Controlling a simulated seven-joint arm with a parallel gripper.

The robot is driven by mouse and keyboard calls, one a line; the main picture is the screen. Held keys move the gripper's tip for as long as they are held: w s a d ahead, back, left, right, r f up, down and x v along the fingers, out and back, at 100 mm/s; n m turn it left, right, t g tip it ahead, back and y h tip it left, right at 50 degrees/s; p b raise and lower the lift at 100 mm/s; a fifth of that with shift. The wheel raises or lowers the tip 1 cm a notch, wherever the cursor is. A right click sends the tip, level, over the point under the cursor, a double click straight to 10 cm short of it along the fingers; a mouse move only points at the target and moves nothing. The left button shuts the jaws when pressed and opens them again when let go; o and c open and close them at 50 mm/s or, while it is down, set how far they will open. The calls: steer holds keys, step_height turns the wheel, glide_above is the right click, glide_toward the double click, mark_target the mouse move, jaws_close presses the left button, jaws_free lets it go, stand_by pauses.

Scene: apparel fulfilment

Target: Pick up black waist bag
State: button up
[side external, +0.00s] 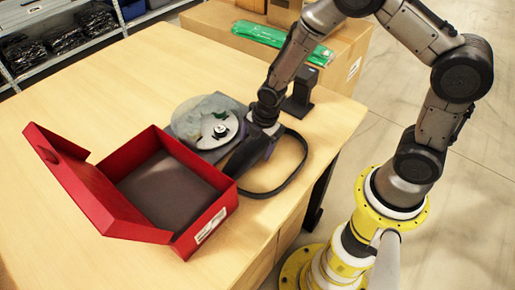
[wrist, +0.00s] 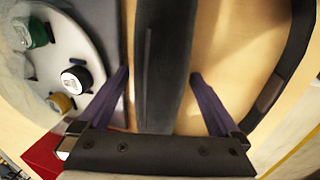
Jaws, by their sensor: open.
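The black waist bag (side external: 238,163) lies on the wooden table between the red box and my arm, its strap (side external: 296,165) looping out to the right. My gripper (side external: 257,143) is low over the bag, pointing down. In the wrist view the bag (wrist: 164,60) runs lengthwise between the two purple fingers of my open gripper (wrist: 160,76). One finger is on each side, with a visible gap to the bag on the right. The strap also shows at the right of the wrist view (wrist: 288,72). Whether the fingers reach below the bag's top is hard to tell.
An open red box (side external: 205,222) with a dark interior stands left of the bag. A round pale disc device (side external: 190,118) on a grey base is close beside my gripper. A black stand (side external: 301,90) and cardboard boxes (side external: 345,50) are behind. The table's left side is clear.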

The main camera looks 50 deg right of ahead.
jaws_close()
stand_by(0.4)
steer(key=shift+r, duration=0.1)
